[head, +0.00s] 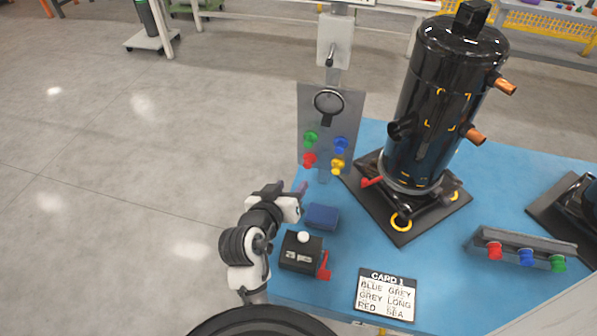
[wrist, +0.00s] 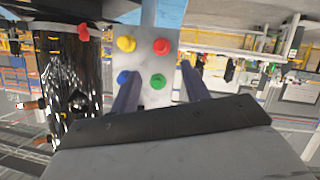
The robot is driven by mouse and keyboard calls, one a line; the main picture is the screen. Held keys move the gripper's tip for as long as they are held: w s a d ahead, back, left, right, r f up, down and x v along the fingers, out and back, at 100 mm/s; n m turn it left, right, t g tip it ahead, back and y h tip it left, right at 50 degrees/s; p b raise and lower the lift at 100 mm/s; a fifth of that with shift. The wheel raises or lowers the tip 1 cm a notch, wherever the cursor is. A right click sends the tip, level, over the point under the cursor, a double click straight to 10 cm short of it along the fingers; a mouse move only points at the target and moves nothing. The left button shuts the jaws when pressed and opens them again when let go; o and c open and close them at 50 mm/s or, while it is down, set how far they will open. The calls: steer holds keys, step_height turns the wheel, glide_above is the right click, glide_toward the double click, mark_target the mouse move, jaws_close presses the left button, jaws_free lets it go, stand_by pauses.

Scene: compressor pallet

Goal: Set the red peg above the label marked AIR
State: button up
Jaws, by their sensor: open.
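A red peg (head: 310,160) is at the lower left of the upright grey panel (head: 345,104), below a green peg and beside a yellow one. This red peg also shows in the wrist view (wrist: 161,46), where the panel appears upside down. Another red peg (head: 495,251) is on the grey rack at the right. My gripper (head: 301,188) is open, low in front of the panel. In the wrist view its fingers (wrist: 160,70) spread on either side of the red and green pegs, holding nothing. I cannot read any label marked AIR.
A black compressor (head: 440,105) stands right of the panel. A blue block (head: 322,217), a black box (head: 301,252) with a red lever and a card (head: 385,295) lie on the blue tabletop (head: 430,260). The floor at left is clear.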

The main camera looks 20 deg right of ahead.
mark_target(307, 166)
steer(key=p+x, duration=0.2)
steer(key=x, duration=1)
steer(key=shift+w+a+p, duration=0.1)
steer(key=shift+p, duration=0.2)
steer(key=shift+c, duration=0.3)
steer(key=shift+r, duration=0.1)
jaws_close()
